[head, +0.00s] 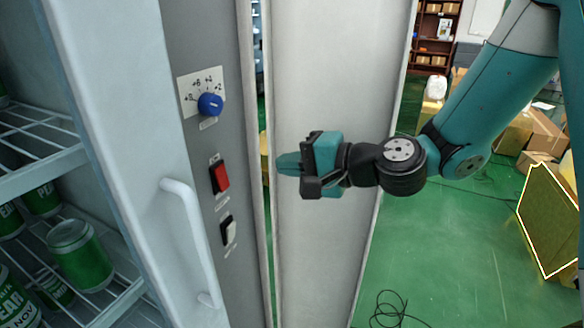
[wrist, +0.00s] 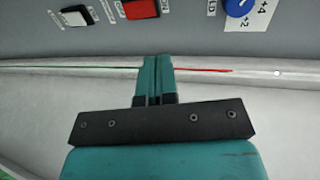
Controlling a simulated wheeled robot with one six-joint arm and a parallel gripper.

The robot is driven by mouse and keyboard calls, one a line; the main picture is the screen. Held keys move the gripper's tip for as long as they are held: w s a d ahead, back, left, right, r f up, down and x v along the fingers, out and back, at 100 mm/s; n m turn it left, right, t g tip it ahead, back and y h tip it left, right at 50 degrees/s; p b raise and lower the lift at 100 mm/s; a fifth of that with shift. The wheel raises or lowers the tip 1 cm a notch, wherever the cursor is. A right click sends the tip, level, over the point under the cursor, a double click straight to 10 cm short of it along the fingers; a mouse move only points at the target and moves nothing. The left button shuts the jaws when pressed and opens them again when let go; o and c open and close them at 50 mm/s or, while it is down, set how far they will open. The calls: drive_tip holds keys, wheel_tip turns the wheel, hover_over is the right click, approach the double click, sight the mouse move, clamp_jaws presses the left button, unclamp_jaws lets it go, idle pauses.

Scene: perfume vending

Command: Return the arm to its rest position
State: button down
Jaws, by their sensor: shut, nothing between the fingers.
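My arm (head: 490,90) reaches in from the upper right in the head view. My gripper (head: 278,164) is at its end, in front of a pale upright panel, pointing left toward the grey control strip (head: 190,60). The fingers are pressed together and hold nothing; in the wrist view the gripper (wrist: 155,60) also shows both teal fingers side by side, below the control strip in the picture. Whether the fingertips touch the panel edge, I cannot tell.
The strip has a blue dial (head: 210,104), a red switch (head: 220,178) and a white switch (head: 228,230). A white door handle (head: 190,240) and shelves with green cans (head: 78,252) are at left. Cardboard boxes (head: 545,135) and a cable (head: 395,308) lie on the green floor.

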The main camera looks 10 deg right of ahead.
drive_tip(key=shift+s+d+r, duration=0.1)
drive_tip(key=shift+d+r, duration=0.05)
drive_tip(key=s+a+n+g, duration=0.3)
drive_tip(key=s+n+g, duration=0.1)
drive_tip(key=s+n, duration=0.25)
drive_tip(key=s+d+n+g+h, duration=0.2)
drive_tip(key=s+d+n+h, duration=0.1)
drive_tip(key=s, duration=0.4)
drive_tip(key=s+d+n+g+h, duration=0.3)
drive_tip(key=s+d+n+h, duration=0.1)
drive_tip(key=s, duration=0.4)
drive_tip(key=shift+n+g+h, duration=0.3)
drive_tip(key=shift+n+h, duration=0.1)
drive_tip(key=shift+n, duration=0.25)
drive_tip(key=shift+s, duration=0.1)
